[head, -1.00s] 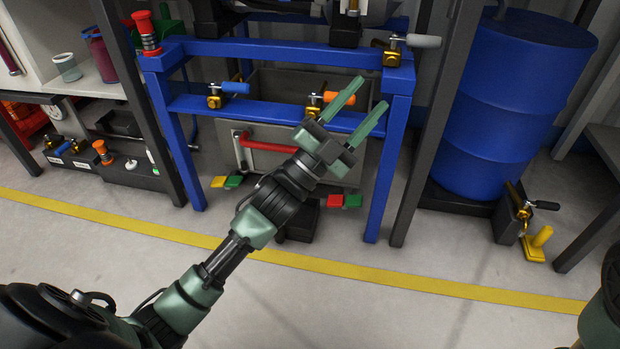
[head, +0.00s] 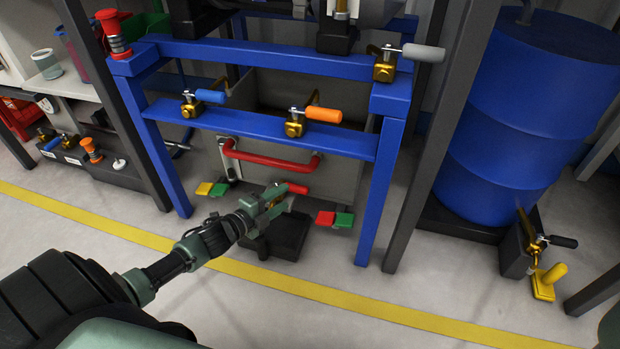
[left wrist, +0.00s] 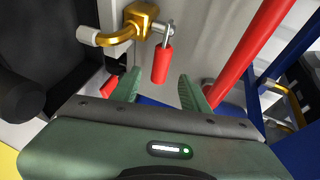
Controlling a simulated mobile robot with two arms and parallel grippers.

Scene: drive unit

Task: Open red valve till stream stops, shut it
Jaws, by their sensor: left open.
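The red valve handle (head: 298,188) shows just beyond my left gripper in the head view. In the left wrist view the red handle (left wrist: 161,63) hangs down from a brass valve body (left wrist: 143,20) with a bent spout. My left gripper (head: 284,194) is open, low in front of the grey tank. In the left wrist view its two fingers (left wrist: 160,85) point toward the handle, one on each side of its lower end; I cannot tell whether they touch it. The valve body is mostly hidden behind the gripper in the head view. No stream is visible.
A red bar handle (head: 270,161) crosses the grey tank front (head: 345,180) above the gripper. Blue-handled (head: 210,96) and orange-handled (head: 322,115) valves sit on the blue frame (head: 250,127). Red-green pedals (head: 335,219) and a black box (head: 287,237) stand below. Floor in front is clear.

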